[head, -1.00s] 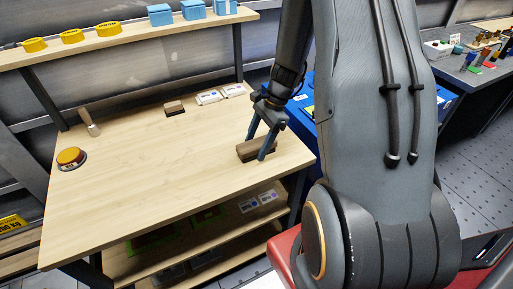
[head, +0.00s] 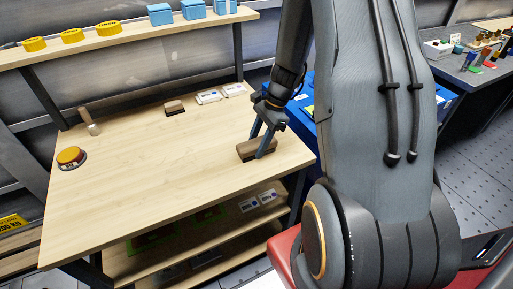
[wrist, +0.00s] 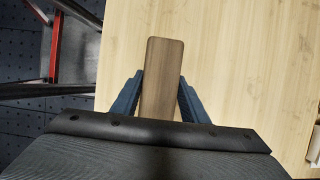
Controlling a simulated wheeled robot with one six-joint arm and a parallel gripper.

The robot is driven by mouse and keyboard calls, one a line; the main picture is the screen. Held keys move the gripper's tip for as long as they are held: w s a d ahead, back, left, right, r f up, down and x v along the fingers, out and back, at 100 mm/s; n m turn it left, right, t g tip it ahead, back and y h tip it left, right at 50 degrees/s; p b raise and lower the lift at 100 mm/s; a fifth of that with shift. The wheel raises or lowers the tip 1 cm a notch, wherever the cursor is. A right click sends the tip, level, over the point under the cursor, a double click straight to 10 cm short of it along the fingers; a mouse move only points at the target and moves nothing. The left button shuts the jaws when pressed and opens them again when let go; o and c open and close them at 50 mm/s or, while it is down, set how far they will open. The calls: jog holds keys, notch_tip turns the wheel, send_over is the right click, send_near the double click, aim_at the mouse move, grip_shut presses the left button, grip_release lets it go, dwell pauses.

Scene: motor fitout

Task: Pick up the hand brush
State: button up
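The hand brush (head: 254,151) appears to be the brown wooden block lying flat near the right edge of the workbench. It also shows in the wrist view (wrist: 162,78) as a long brown top with rounded corners, reaching out between the fingers. My gripper (head: 257,147) is low over it, with one finger on each side. In the wrist view my gripper (wrist: 162,82) has both blue fingertips close beside the long sides. Whether they press on it is not clear. The brush still appears to rest on the bench; its underside is hidden.
The wooden workbench (head: 165,175) is mostly clear. A smaller brown block (head: 174,107), white cards (head: 209,97), a wooden-handled tool (head: 90,123) and an orange button (head: 71,157) stand farther off.

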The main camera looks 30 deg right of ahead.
aim_at(257, 142)
jog(key=c, duration=0.5)
jog(key=shift+r, duration=0.1)
notch_tip(257, 142, up, 10)
jog(key=shift+r+b, duration=0.15)
jog(key=shift+b, duration=0.7)
